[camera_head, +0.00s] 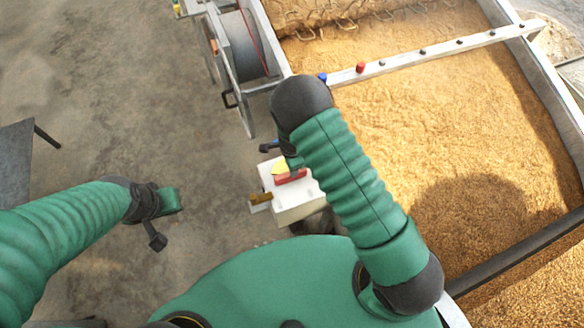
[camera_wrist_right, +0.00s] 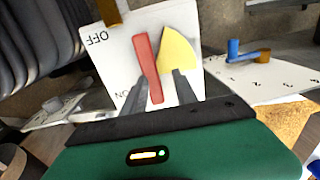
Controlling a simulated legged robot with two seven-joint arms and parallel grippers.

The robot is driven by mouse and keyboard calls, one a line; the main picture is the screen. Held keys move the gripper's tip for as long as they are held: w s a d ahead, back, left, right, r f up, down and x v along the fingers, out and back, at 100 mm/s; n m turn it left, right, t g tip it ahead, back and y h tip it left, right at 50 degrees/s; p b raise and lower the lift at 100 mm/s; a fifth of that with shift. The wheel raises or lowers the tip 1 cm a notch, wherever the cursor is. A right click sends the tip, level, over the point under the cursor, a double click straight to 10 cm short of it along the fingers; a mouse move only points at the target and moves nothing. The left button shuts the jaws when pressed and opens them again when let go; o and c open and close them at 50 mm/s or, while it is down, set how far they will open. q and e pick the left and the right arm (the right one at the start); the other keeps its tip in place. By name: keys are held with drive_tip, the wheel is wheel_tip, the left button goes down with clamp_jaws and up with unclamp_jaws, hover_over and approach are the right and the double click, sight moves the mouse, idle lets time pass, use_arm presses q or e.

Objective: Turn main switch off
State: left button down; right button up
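The main switch is a white box (camera_head: 296,208) with a red handle (camera_head: 290,177) and a yellow piece (camera_head: 279,167) beside it. In the right wrist view the red handle (camera_wrist_right: 147,65) stands nearly upright, slightly tilted, with the yellow piece (camera_wrist_right: 178,55) to its right. An upside-down OFF is at the upper left of the white plate (camera_wrist_right: 118,60), and a partly hidden ON is lower left. My right gripper (camera_wrist_right: 160,88) is open, its fingers either side of the handle's lower end; contact is unclear. My left gripper (camera_head: 168,200) is away to the left, its fingers unclear.
A brown lever (camera_head: 260,198) sits at the box's left side. A numbered white panel (camera_wrist_right: 270,80) with a blue lever (camera_wrist_right: 245,53) is to the right in the wrist view. A grain bed (camera_head: 420,120) with a metal crossbar (camera_head: 440,49) fills the right. Concrete floor is open at left.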

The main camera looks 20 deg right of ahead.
use_arm(q)
drive_tip(key=shift+d+f, duration=0.1)
drive_tip(key=shift+f, duration=0.35)
use_arm(e)
drive_tip(key=shift+g, duration=0.4)
drive_tip(key=s+f, duration=0.3)
drive_tip(key=shift+a, duration=0.4)
drive_tip(key=shift+r, duration=0.15)
drive_tip(key=w+r, duration=0.1)
drive_tip(key=r, duration=0.3)
drive_tip(key=w+r+p, duration=0.1)
drive_tip(key=r, duration=0.1)
drive_tip(key=shift+w+d+r, duration=0.15)
drive_tip(key=shift+w+r, duration=0.1)
drive_tip(key=shift+w, duration=0.1)
use_arm(q)
drive_tip(key=w+r+p, duration=0.1)
drive_tip(key=w+p, duration=0.1)
drive_tip(key=w, duration=0.1)
drive_tip(key=shift+d+r, duration=0.2)
drive_tip(key=shift+r, duration=0.15)
use_arm(e)
wheel_tip(320, 180, up, 13)
drive_tip(key=shift+s+d+t, duration=0.25)
drive_tip(key=shift+s+t, duration=0.15)
drive_tip(key=shift+s, duration=0.05)
